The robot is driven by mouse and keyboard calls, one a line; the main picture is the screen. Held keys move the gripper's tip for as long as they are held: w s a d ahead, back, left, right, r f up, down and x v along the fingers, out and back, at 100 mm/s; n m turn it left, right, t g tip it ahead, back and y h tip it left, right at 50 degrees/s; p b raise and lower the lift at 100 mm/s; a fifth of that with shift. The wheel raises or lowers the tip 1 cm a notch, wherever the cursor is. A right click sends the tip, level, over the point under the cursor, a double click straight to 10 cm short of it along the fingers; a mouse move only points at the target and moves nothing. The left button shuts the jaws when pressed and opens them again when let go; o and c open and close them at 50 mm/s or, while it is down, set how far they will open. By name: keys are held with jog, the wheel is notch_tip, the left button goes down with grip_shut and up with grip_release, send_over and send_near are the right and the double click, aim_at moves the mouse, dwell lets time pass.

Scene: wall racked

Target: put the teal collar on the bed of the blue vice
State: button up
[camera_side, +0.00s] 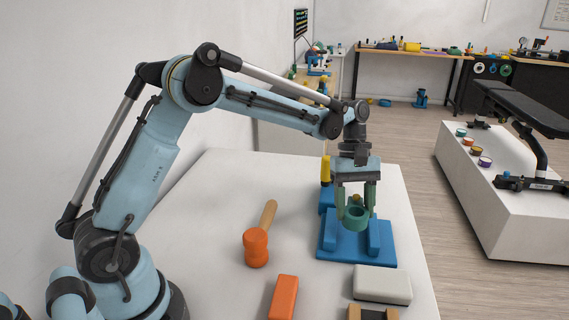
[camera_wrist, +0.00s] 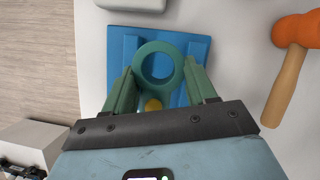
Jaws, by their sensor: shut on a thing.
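The teal collar (camera_side: 355,217) is a short ring held between the two green fingers of my gripper (camera_side: 356,208). In the wrist view the collar (camera_wrist: 158,46) shows its round hole, with my gripper's fingers (camera_wrist: 160,92) closed on its left and right sides. The blue vice (camera_side: 357,249) sits on the white table below, with an upright jaw block on each side of its bed. In the wrist view the vice (camera_wrist: 118,50) lies behind the collar, and its blue shows through the hole. The collar appears over the bed, between the jaws; whether it touches the bed I cannot tell.
An orange mallet (camera_side: 257,246) with a wooden handle lies left of the vice. An orange block (camera_side: 284,297), a pale grey block (camera_side: 382,284) and a wood-and-black piece (camera_side: 372,313) lie at the front. A yellow-handled item (camera_side: 325,169) stands behind the vice. The table's left rear is clear.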

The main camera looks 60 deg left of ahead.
aim_at(353, 204)
jog(key=shift+f, duration=1.7)
jog(key=shift+f, duration=0.25)
